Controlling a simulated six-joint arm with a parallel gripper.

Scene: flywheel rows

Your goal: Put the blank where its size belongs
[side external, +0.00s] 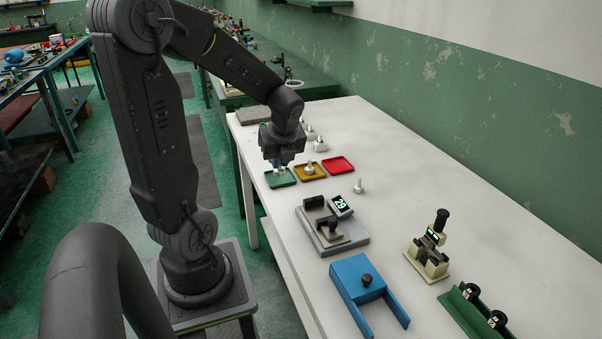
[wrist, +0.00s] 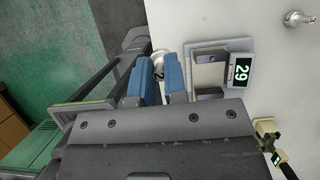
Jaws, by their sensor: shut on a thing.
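My gripper (side external: 281,165) is low over the green tray (side external: 272,184), at the left of a row of three trays. It is shut on a silver metal blank, whose round end (wrist: 158,60) shows between the blue fingers in the wrist view. I cannot tell whether the blank touches the tray. The yellow tray (side external: 319,175) holds another silver blank (side external: 310,167). The red tray (side external: 338,163) looks empty.
A loose blank (side external: 359,186) stands right of the trays. More metal pieces (side external: 320,145) stand behind them. A blue fixture (side external: 360,280), a beige device (side external: 428,258) and a green rack (side external: 462,306) are towards the front.

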